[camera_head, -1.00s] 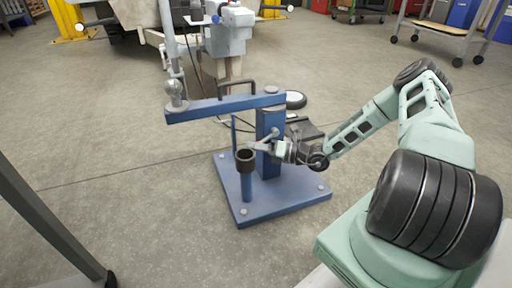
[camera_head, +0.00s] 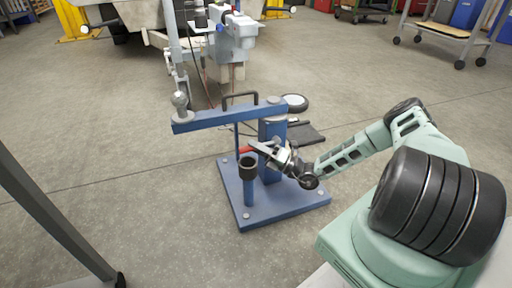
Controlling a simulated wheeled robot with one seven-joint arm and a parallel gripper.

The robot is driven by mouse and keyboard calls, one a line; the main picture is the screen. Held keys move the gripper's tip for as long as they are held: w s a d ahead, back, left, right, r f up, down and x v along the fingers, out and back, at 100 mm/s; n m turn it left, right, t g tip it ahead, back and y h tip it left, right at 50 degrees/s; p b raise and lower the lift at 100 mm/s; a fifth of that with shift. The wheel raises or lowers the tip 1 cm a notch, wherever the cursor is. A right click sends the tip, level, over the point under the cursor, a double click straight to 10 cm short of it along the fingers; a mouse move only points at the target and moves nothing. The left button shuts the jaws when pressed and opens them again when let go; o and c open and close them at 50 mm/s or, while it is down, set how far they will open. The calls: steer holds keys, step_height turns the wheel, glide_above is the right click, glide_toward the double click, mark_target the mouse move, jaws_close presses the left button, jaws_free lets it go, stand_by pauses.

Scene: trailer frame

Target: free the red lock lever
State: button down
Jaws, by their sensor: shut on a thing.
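The red lock lever (camera_head: 246,149) shows as a short red piece beside the blue post (camera_head: 272,130), just above and behind the dark cup on the short blue tube (camera_head: 248,168). My gripper (camera_head: 258,148) is at the lever from the right, its fingers shut on it. Part of the lever is hidden by the fingers. The blue swing arm (camera_head: 228,117) reaches left from the post top, with a black handle on it and a grey tow ball (camera_head: 180,101) at its left end. The blue base plate (camera_head: 285,205) lies on the floor.
A trailer coupling with a grey housing (camera_head: 236,40) stands behind the fixture. A white-rimmed wheel (camera_head: 294,103) lies behind the post. A dark post (camera_head: 55,215) stands at the near left. Open concrete floor surrounds the base plate.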

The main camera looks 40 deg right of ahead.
steer(key=shift+r+m+t, duration=0.2)
steer(key=shift+m+t, duration=0.1)
steer(key=c, duration=1.5)
jaws_free()
steer(key=p+v, duration=0.5)
steer(key=v, duration=1.2)
steer(key=shift+s+d, duration=0.25)
